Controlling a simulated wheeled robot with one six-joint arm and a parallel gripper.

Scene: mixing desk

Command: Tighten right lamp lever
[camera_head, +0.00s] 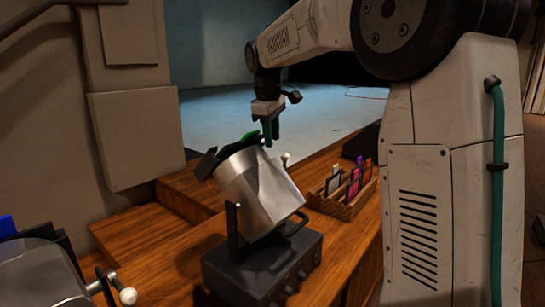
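The right lamp (258,195) is a silver can in a dark yoke on a black box base, tilted, with black flaps at its upper end. A lever with a pale round knob (285,158) shows just past its upper right edge; most of its shaft is hidden behind the can. My gripper (271,134) points down with teal fingers, above and behind the lamp, close to the knob in the picture but apparently apart from it. No object shows in the fingers, and their gap is too small to judge.
A second silver lamp (42,276) is cut off at lower left, with its own white-knobbed lever (128,296). A wooden box (345,208) of coloured cards stands right of the right lamp. Wooden desk (165,250) lies bare between the lamps. A beige wall panel is at left.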

